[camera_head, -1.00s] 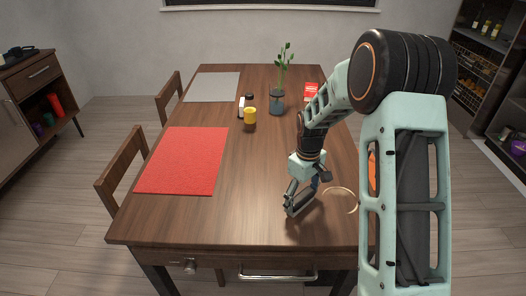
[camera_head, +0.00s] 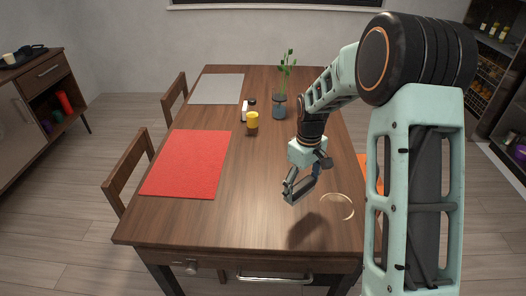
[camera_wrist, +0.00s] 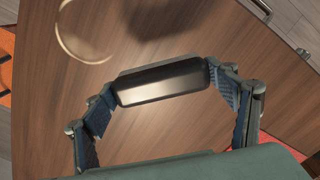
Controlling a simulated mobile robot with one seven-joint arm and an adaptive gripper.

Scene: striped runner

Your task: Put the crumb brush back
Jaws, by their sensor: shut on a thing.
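The crumb brush (camera_wrist: 160,84) shows in the wrist view as a dark, rounded block with a pale sheen on its face. It lies crosswise between the two blue-padded fingers of my gripper (camera_head: 289,192), which is shut on it. Any bristles are hidden from this view. In the head view my gripper is above the front right part of the wooden table (camera_head: 235,222), and its shadow falls on the wood below and apart from it. The brush is too small to make out clearly there.
A thin pale ring (camera_head: 337,206) lies right of my gripper. A drawer handle (camera_head: 275,279) is at the front edge. The middle is clear.

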